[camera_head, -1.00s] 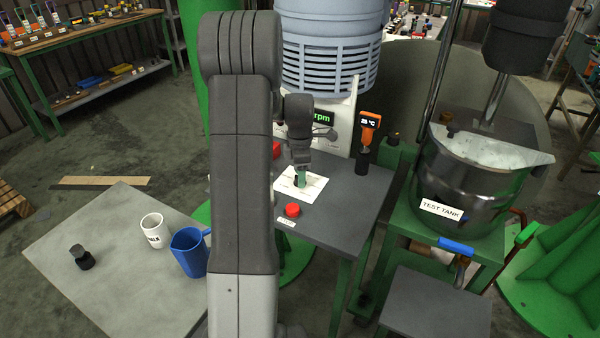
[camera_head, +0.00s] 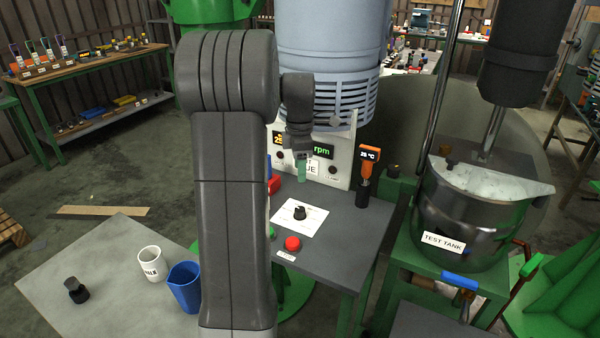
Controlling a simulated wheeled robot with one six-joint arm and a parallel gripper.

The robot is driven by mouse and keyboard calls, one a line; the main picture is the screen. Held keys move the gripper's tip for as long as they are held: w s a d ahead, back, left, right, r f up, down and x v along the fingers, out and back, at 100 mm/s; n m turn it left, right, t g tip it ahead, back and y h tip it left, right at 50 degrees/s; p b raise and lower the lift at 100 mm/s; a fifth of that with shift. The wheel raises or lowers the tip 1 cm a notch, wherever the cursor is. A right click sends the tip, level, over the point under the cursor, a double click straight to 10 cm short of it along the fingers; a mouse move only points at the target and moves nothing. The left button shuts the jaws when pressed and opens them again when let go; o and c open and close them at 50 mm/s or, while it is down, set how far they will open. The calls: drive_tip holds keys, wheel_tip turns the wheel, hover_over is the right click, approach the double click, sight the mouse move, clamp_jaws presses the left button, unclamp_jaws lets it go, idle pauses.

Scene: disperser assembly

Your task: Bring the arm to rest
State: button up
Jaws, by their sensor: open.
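My arm rises through the middle of the view and bends at the top. Its gripper (camera_head: 302,172) hangs in front of the control panel (camera_head: 340,150), above the grey bench (camera_head: 335,240). The gripper is small here and partly hidden by its own wrist; its greenish fingertips point down and hold nothing that I can see. Below it, a black knob (camera_head: 300,213) stands on a white sheet (camera_head: 288,224), apart from the fingertips.
A red button (camera_head: 292,244) and an orange thermometer (camera_head: 368,165) are on the bench. The steel test tank (camera_head: 460,215) stands at right. A white mug (camera_head: 151,263), blue jug (camera_head: 185,286) and black part (camera_head: 77,290) stand on the left table (camera_head: 90,260).

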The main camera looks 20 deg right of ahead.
sight(300, 208)
drive_tip(key=shift+f, duration=0.1)
wheel_tip(300, 208, down, 14)
drive_tip(key=shift+r, duration=0.15)
idle(0.5)
idle(0.3)
drive_tip(key=shift+m, duration=0.4)
drive_tip(key=m+p, duration=0.1)
drive_tip(key=m, duration=0.3)
drive_tip(key=shift+m, duration=0.3)
drive_tip(key=m, duration=0.5)
drive_tip(key=m+p, duration=0.1)
drive_tip(key=m, duration=0.4)
drive_tip(key=shift+m, duration=0.4)
drive_tip(key=m+p, duration=0.1)
drive_tip(key=m, duration=0.3)
drive_tip(key=shift+m+p, duration=0.3)
drive_tip(key=shift+m, duration=0.1)
idle(0.6)
